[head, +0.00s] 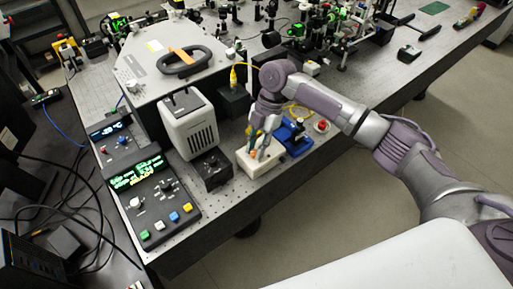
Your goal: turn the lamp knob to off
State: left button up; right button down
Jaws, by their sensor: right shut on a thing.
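My right gripper (261,152) points down at a beige block (276,162) near the bench's front edge. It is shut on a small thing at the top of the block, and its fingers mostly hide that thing. Small teal and orange parts show beside the fingers. I cannot pick out the lamp knob for certain. A white vented housing (189,127) stands to the left, with a small black box (211,171) at its front right, between it and the block. My left gripper is not in view.
A blue stand (293,138) is close to the right of the gripper, with a red button (321,126) beyond it. A control console (153,205) with a lit display and several coloured buttons lies at left. Optics fill the far bench.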

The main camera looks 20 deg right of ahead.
jog(key=shift+n, duration=0.4)
jog(key=c, duration=1)
grip_release()
jog(key=v, duration=1.2)
jog(key=shift+w+a, duration=0.15)
jog(key=shift+a, duration=0.05)
